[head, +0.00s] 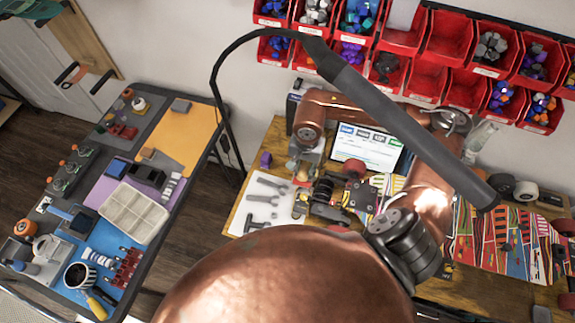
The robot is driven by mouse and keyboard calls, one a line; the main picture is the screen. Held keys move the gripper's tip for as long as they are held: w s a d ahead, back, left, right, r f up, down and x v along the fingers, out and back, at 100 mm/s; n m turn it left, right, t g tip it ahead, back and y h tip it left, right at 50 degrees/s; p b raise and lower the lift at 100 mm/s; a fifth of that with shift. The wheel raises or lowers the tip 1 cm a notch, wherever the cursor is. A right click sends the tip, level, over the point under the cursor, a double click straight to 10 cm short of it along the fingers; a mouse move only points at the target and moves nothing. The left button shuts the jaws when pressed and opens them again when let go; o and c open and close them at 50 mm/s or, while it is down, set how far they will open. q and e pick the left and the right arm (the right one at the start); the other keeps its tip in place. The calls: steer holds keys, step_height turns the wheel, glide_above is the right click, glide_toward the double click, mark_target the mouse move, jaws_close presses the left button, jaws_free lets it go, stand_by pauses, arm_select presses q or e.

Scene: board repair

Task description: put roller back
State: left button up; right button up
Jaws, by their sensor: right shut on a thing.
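My right arm reaches over the repair bench, and my right gripper (306,160) points down near the bench's left end. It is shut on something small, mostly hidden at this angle. A small tan and brown piece (292,166) shows right at the fingers; I cannot tell for certain that it is the roller. Just below is a white tool mat (240,211) with dark wrenches and a hammer-like tool (257,222). A skateboard truck assembly with wheels (326,198) stands right of the gripper. My left gripper is not in view.
A purple block (265,159) and a tablet (367,147) are close to the gripper. A black lamp arm (400,125) crosses the view. Red bins (447,38) hang behind. A colourful board (500,235) lies right. A crowded side table (183,117) stands left.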

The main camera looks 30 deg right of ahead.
steer(key=w+f, duration=0.4)
steer(key=w+d+f+p, duration=0.1)
steer(key=w+f, duration=0.3)
steer(key=w+f+p, duration=0.1)
steer(key=w+f, duration=0.3)
steer(key=w, duration=0.1)
steer(key=shift+w+d+f, duration=0.1)
steer(key=shift+d+f, duration=0.2)
steer(key=shift+d, duration=0.1)
arm_select(q)
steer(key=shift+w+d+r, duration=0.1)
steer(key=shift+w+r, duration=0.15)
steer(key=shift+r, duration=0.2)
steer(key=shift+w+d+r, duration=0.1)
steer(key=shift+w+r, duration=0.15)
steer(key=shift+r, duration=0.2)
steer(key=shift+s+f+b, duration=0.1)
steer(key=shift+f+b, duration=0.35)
steer(key=shift+b, duration=0.1)
arm_select(e)
steer(key=shift+f, duration=0.4)
